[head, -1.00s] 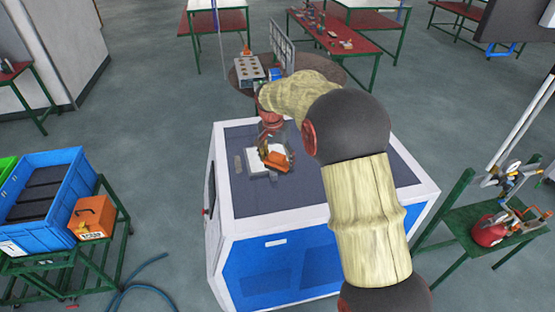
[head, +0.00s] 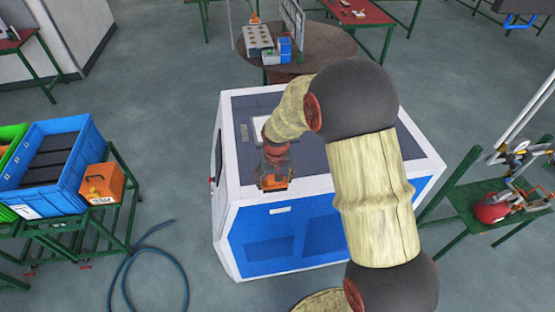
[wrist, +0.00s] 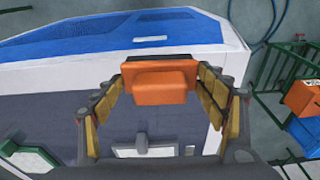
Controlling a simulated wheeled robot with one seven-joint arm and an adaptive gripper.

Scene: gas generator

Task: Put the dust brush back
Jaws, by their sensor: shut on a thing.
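My gripper (head: 275,182) is shut on an orange block-like thing, which I take to be the dust brush (wrist: 161,79). In the wrist view it sits between the yellow finger pads; no bristles show. In the head view the gripper hangs at the front edge of the gas generator (head: 300,206), a white and blue cabinet with a dark grey top. The generator also shows in the wrist view (wrist: 60,75).
A round brown table (head: 330,42) behind the generator holds a grey tray (head: 258,38) and blue containers (head: 284,50). Left is a green cart with a blue crate (head: 82,125) and an orange box (head: 103,183). A blue hose (head: 125,268) lies on the floor. A green stand (head: 470,188) is right.

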